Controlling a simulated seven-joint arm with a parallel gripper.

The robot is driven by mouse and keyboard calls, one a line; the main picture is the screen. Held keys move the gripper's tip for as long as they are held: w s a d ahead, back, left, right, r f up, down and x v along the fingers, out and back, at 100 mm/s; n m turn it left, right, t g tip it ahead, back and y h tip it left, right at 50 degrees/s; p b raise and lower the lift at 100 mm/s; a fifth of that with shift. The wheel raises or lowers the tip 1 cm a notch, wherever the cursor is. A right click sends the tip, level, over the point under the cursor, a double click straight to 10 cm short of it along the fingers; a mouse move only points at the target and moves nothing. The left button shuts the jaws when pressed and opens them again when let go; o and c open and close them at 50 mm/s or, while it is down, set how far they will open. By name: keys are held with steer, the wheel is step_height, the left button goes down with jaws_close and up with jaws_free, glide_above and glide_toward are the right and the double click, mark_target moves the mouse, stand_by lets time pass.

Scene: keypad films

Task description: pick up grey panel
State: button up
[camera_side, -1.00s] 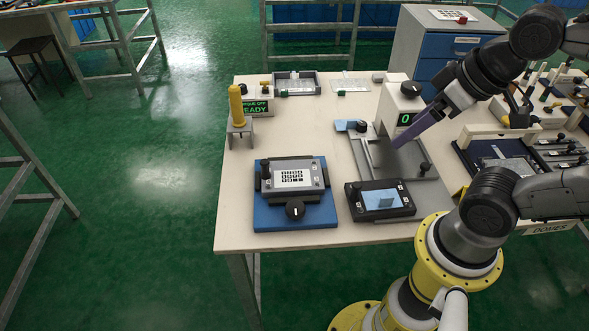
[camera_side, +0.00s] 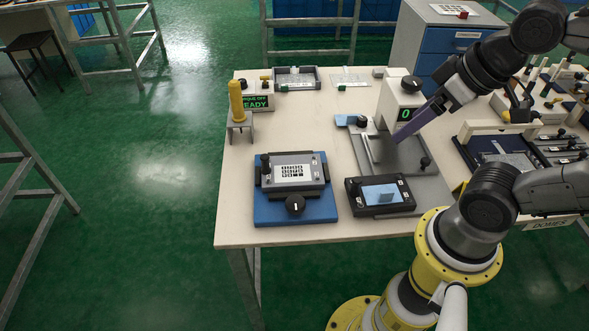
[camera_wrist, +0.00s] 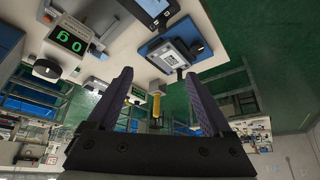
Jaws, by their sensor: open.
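The grey panel (camera_side: 293,172), with a white keypad sheet of black keys on its face, sits on a blue stand (camera_side: 318,211) at the table's front left. In the wrist view the grey panel (camera_wrist: 171,53) shows beyond my fingers, near the top. My gripper (camera_side: 397,142) is to the right of the panel and apart from it, its purple fingers slanting down over a grey metal plate. In the wrist view my gripper (camera_wrist: 158,75) has its two fingers wide apart, with nothing between them.
A black-framed unit with a blue screen (camera_side: 381,195) lies on the front of the grey plate (camera_side: 430,190). A white display unit (camera_side: 402,95) stands close behind my fingers. A yellow-handled tool (camera_side: 237,102) stands back left. Bare tabletop (camera_side: 300,120) lies behind the panel.

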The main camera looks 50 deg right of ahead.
steer(key=shift+c, duration=1.1)
